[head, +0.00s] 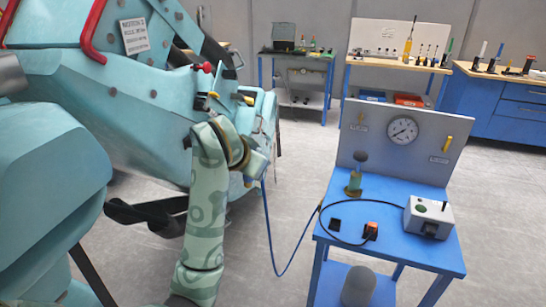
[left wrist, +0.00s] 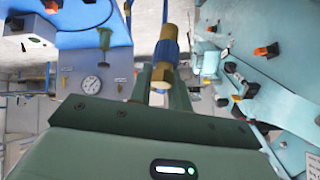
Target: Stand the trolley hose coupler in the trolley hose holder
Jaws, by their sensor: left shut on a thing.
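The hose coupler (left wrist: 167,48), with a blue sleeve and brass ends, is between the fingers of my left gripper (left wrist: 160,82). That gripper is shut on it. In the head view my left gripper (head: 252,168) is beside the teal train, left of and away from the blue trolley (head: 395,262). The coupler is mostly hidden there. A blue hose (head: 272,235) hangs from it and rises to the trolley's left edge. On the trolley top are a green post (head: 354,186) and a small black square (head: 335,223); I cannot tell which is the holder. My right gripper is not in view.
The trolley carries a grey back panel with a gauge (head: 402,130), a grey box (head: 428,216), an orange-and-black connector (head: 371,231) and a looped black cable. The teal train (head: 130,110) crowds the left. Open floor lies between train and trolley.

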